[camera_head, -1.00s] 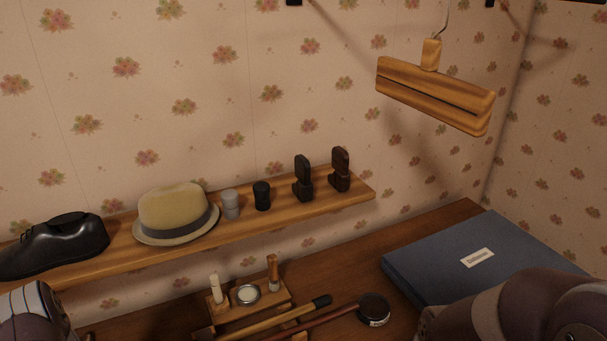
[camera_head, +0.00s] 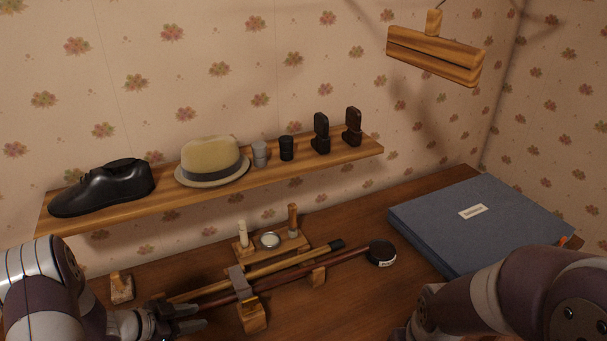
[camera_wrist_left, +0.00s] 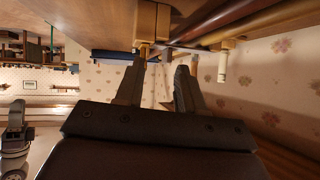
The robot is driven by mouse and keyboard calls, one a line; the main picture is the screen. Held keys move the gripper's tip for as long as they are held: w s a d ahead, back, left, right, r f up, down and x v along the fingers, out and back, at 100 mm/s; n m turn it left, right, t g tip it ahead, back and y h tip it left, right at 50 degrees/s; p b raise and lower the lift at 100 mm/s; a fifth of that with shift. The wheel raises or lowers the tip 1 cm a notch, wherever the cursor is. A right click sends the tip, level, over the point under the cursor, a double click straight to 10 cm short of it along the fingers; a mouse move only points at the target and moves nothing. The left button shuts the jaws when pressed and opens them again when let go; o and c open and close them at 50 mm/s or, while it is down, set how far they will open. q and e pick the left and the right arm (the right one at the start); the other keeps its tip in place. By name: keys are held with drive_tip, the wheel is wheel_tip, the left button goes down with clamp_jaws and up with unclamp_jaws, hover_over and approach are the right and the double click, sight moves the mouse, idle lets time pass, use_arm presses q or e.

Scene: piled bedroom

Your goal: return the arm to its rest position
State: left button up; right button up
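My left arm (camera_head: 45,285) comes in at the lower left of the head view. Its gripper (camera_head: 195,318) is low over the front of the desk, left of a wooden stand. In the left wrist view the two fingers (camera_wrist_left: 162,62) are apart with nothing held between them. My right arm (camera_head: 520,300) fills the lower right corner of the head view. Its gripper does not show.
Two long sticks (camera_head: 285,276) lie across wooden supports (camera_head: 252,315), close to my left gripper. A blue box (camera_head: 475,235) lies at the right. A shelf (camera_head: 275,180) bears a black shoe, a hat and small items. A wooden hanger (camera_head: 435,55) hangs above.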

use_arm(q)
drive_tip(key=w+r+n+y, duration=0.2)
drive_tip(key=w+y, duration=0.1)
drive_tip(key=w, duration=0.1)
drive_tip(key=s+r+n+y, duration=0.4)
drive_tip(key=r+y, duration=0.1)
drive_tip(key=r, duration=0.1)
drive_tip(key=s+d+r+n+g, duration=0.1)
drive_tip(key=s+d+n+g, duration=0.1)
drive_tip(key=s, duration=0.6)
drive_tip(key=s+d+r+n+g, duration=0.2)
drive_tip(key=s+d+n+g, duration=0.1)
drive_tip(key=s, duration=0.5)
drive_tip(key=d+g, duration=0.1)
drive_tip(key=d, duration=0.1)
drive_tip(key=shift+d+r+y, duration=0.15)
drive_tip(key=shift+d+y, duration=0.15)
drive_tip(key=shift+d, duration=0.1)
use_arm(e)
drive_tip(key=shift+w+f, duration=0.1)
drive_tip(key=shift+w, duration=0.25)
use_arm(q)
drive_tip(key=shift+w, duration=0.1)
use_arm(e)
drive_tip(key=shift+d, duration=0.1)
use_arm(q)
drive_tip(key=shift+d, duration=0.1)
